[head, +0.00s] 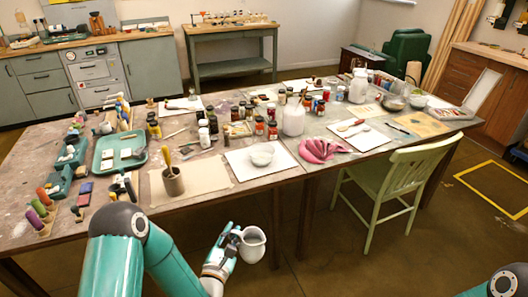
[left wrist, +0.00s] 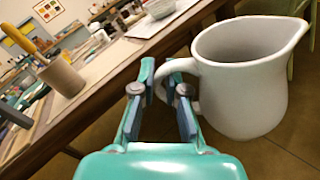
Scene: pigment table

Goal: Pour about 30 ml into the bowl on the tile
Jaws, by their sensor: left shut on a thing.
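A white jug (head: 252,246) with a spout hangs in the air in front of the table's near edge, roughly upright. My left gripper (head: 232,236) is shut on the jug's handle; the jug (left wrist: 245,85) and my left gripper (left wrist: 163,85) also show in the left wrist view. The spout points right and away from the gripper. What the jug holds is hidden. A small white bowl (head: 261,158) stands on a white tile (head: 243,173) near the table's front edge, beyond the jug. The bowl (left wrist: 159,7) is partly cut off at the top of the left wrist view. My right gripper is out of view.
A brown pot (head: 173,182) with a brush stands left of the tile. A pink cloth (head: 320,150) lies to its right. Several small jars and a white jug (head: 294,121) stand behind. A green chair (head: 398,177) is at the table's right front.

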